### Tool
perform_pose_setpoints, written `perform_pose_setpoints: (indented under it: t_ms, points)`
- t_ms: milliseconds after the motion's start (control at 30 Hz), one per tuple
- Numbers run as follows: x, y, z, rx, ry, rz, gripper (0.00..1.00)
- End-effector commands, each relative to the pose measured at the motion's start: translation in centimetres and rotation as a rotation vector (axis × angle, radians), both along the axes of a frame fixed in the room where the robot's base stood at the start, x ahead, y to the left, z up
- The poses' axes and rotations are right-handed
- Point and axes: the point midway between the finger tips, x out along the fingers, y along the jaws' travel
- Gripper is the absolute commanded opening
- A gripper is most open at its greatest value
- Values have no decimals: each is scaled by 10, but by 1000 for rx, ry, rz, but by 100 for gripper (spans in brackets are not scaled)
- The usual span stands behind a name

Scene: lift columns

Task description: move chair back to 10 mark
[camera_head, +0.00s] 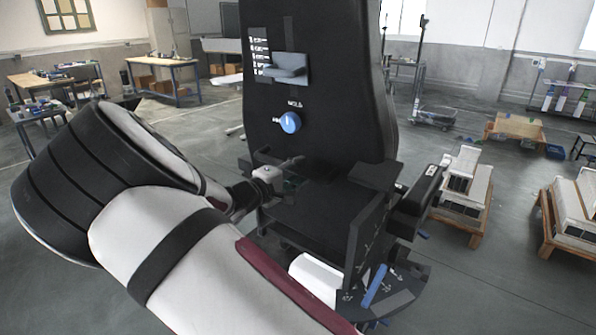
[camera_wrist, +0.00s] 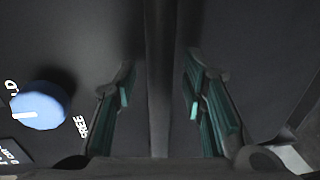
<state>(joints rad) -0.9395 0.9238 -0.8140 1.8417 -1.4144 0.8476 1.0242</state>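The chair back (camera_head: 330,70) is a tall black panel that stands near upright in the head view. It carries a white-marked scale (camera_head: 259,52) with a grey-blue slider (camera_head: 287,68); the numbers are too small to read. Below is a blue knob (camera_head: 290,122) with lettering above and to its left. The knob also shows at the left of the wrist view (camera_wrist: 40,106), with "FREE" beside it; which label its white line marks is unclear. My gripper (camera_wrist: 160,90) is open, its teal-padded fingers apart on either side of a dark vertical bar (camera_wrist: 161,60). It is below the knob, near the seat.
A black armrest (camera_head: 420,190) and a dark side plate (camera_head: 368,235) stand right of the seat. Low wooden pallets with white boxes (camera_head: 465,180) are further right. Workbenches (camera_head: 160,65) stand at the back left. The floor between is mostly clear.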

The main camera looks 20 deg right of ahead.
Motion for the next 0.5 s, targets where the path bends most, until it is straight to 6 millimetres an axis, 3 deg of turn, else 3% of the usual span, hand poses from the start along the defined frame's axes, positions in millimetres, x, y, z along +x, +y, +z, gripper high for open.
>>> perform_pose_setpoints:
  t_ms: [367,500]
  points:
    - [3,-4,0,1,-1,0,38]
    - [3,-4,0,1,-1,0,6]
